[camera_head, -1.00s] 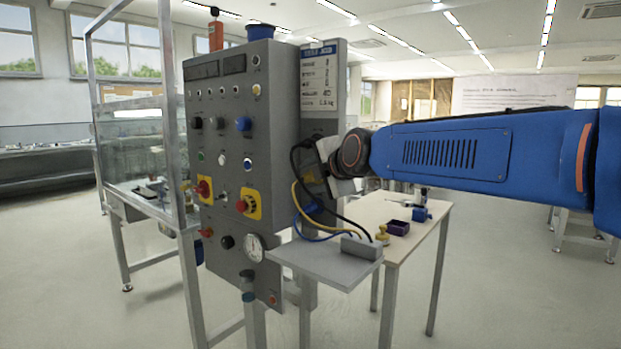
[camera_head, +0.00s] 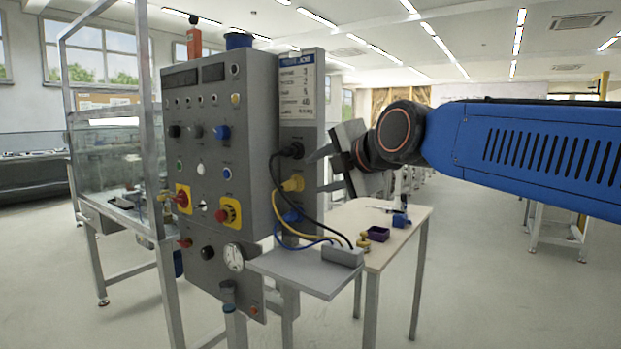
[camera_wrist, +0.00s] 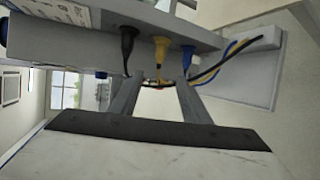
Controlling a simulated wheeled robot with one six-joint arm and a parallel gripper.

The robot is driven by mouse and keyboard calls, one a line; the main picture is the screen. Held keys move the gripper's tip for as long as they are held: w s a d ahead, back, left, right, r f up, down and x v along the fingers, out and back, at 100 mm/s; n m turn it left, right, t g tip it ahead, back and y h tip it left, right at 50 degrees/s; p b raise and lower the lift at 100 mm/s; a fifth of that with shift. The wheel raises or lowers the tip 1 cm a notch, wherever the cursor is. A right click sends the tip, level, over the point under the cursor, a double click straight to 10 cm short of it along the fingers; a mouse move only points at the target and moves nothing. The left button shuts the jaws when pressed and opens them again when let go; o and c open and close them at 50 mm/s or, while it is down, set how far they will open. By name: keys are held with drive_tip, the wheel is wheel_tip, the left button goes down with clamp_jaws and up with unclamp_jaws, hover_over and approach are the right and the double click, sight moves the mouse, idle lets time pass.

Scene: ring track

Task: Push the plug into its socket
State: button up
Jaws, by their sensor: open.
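Three plugs sit on the side of the grey control cabinet (camera_head: 215,150): a black plug (camera_head: 292,150) on top, a yellow plug (camera_head: 292,184) in the middle and a blue plug (camera_head: 291,215) lowest. In the wrist view the black plug (camera_wrist: 128,38), yellow plug (camera_wrist: 160,48) and blue plug (camera_wrist: 188,55) stand in a row. My gripper (camera_head: 314,172) is open and empty, to the right of the plugs and apart from the cabinet. In the wrist view its fingers (camera_wrist: 155,85) point toward the yellow plug. How deep each plug sits is hard to tell.
The cables run down to a grey block (camera_head: 343,256) on a small shelf (camera_head: 300,275) below the plugs. A glazed frame (camera_head: 110,130) is at left.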

drive_tip(key=shift+v, duration=1)
drive_tip(key=s+d+f+m+g+h, duration=0.2)
drive_tip(key=s+d+f+m, duration=0.5)
drive_tip(key=f, duration=0.5)
drive_tip(key=s+d+f+m+g+h, duration=0.2)
drive_tip(key=s+d+f+m, duration=0.6)
drive_tip(key=f, duration=0.5)
drive_tip(key=s+d+f+m+g+h, duration=0.2)
drive_tip(key=s+d+f+m+g, duration=0.1)
drive_tip(key=s+d+f+m, duration=0.4)
drive_tip(key=s+f+m, duration=0.3)
drive_tip(key=f, duration=0.2)
drive_tip(key=shift+d+f, duration=0.15)
drive_tip(key=shift+f, duration=0.1)
